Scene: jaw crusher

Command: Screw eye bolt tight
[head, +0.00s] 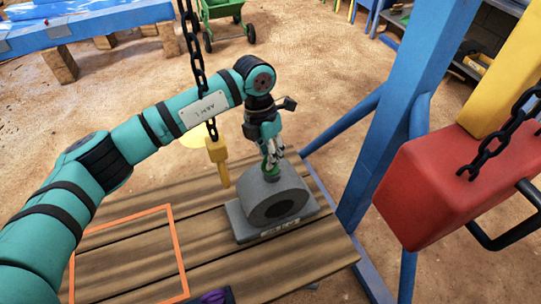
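A grey bearing-like block (272,205) with a round bore stands on the wooden table. A small green piece, seemingly the eye bolt (268,170), is at the top of the block; it looks upright. My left gripper (273,150) points down right over it, with its fingers at or around the green piece. The fingers are too small and overlapped to tell whether they grip it. How deep the bolt sits in the block is hidden. My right gripper is not in view.
A yellow hook (217,152) hangs on a dark chain (195,55) just left of the block. An orange outline (177,250) marks the table's left part. A purple object (217,297) lies at the front edge. A blue frame post (390,115) and red hoist (425,190) stand right.

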